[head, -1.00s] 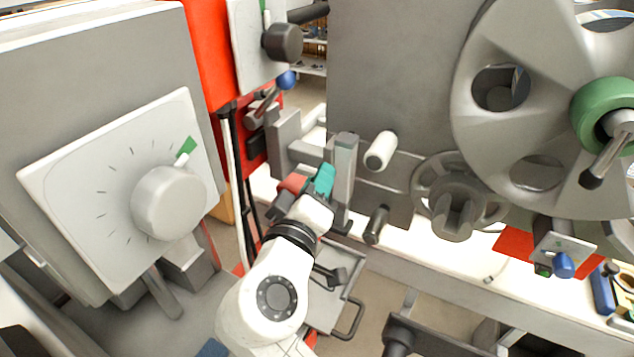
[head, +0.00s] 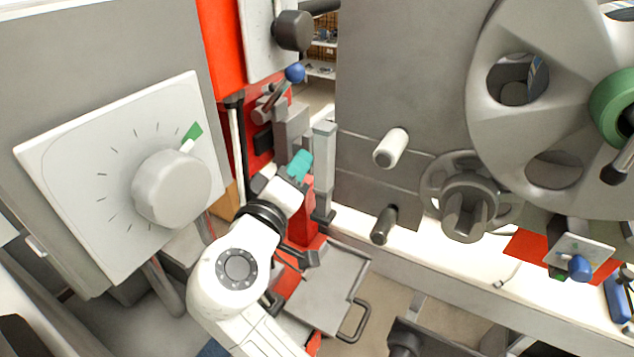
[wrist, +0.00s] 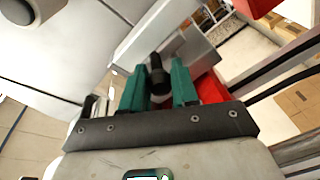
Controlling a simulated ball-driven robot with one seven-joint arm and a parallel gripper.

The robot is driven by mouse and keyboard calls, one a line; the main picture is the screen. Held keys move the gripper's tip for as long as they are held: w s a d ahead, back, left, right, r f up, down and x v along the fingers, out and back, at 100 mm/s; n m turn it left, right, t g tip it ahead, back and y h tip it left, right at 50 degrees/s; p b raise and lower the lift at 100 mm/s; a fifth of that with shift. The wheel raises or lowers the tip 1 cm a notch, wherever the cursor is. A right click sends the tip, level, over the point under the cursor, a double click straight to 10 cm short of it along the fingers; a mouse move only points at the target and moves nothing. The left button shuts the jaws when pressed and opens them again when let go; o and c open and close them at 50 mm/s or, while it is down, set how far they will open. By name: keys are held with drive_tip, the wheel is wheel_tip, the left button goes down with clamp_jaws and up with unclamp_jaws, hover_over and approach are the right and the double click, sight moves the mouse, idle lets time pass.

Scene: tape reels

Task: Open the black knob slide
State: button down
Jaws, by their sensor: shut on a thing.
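My gripper (head: 299,165) has teal fingers and is beside the upright grey post (head: 324,170) in the middle of the head view. In the wrist view the two teal fingers of my gripper (wrist: 158,80) stand on either side of a short black knob (wrist: 156,72) and are shut on it. The knob sits against a grey metal piece (wrist: 185,45), which appears to be the slide. In the head view the knob is hidden by my fingers and wrist.
A large dial (head: 172,188) on a white panel stands close at left. A blue-ball lever (head: 294,73) is above my gripper. A white roller (head: 391,148) and a big reel (head: 490,130) are at right. A grey tray (head: 325,290) lies below.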

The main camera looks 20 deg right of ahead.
drive_tip(key=shift+w+a, duration=0.55)
drive_tip(key=shift+w, duration=0.2)
drive_tip(key=c, duration=0.9)
unclamp_jaws()
drive_tip(key=shift+s, duration=0.1)
drive_tip(key=v, duration=0.7)
drive_tip(key=shift+a+b, duration=0.15)
drive_tip(key=shift+b, duration=0.3)
drive_tip(key=shift+s, duration=0.15)
